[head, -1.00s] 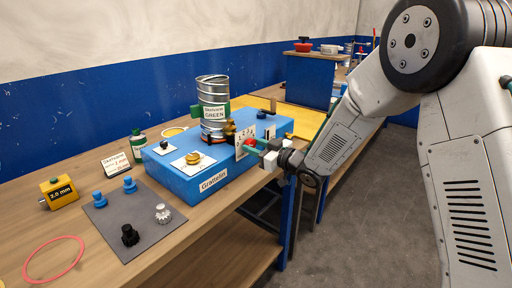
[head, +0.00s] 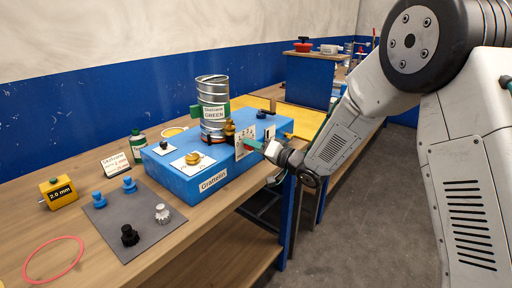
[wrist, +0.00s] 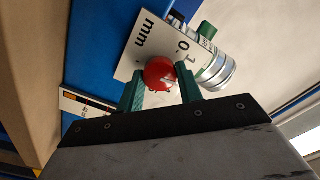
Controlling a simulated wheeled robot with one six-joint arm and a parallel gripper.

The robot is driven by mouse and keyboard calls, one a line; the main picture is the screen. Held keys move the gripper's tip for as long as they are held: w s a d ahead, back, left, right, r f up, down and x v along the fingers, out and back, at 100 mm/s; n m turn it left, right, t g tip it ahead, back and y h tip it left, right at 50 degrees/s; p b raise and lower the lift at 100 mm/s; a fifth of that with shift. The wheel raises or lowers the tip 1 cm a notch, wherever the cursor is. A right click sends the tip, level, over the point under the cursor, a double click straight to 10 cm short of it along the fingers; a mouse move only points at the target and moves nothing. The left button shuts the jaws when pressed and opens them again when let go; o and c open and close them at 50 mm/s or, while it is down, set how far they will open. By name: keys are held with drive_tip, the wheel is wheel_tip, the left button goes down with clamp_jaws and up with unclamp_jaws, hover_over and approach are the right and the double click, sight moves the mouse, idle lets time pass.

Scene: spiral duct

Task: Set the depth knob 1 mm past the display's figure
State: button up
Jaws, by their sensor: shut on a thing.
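The red depth knob (wrist: 160,74) sits on a white scale panel (wrist: 138,50) marked "mm", also seen on the right end of the blue machine in the head view (head: 245,143). My gripper (wrist: 164,82) is shut on the red knob, with one green finger on each side of it. In the head view my gripper (head: 253,144) reaches the panel from the right and hides the knob. The scale's figures are only partly readable and the knob's setting cannot be read. The yellow display box (head: 59,193) at the left reads 2.0 mm.
The blue machine (head: 215,182) carries a metal spiral duct (head: 213,105) labelled GREEN and a brass knob (head: 193,158). A grey mat (head: 112,215) holds blue, black and silver knobs. A green bottle (head: 137,146), a sign (head: 116,163) and a red ring (head: 55,259) lie around it.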

drive_tip(key=m, duration=0.4)
drive_tip(key=shift+s+a+f+m, duration=0.1)
drive_tip(key=shift+s+f+m, duration=0.1)
drive_tip(key=shift+m, duration=0.2)
idle(0.4)
drive_tip(key=o, duration=1)
drive_tip(key=shift+w+r, duration=0.1)
drive_tip(key=v, duration=0.8)
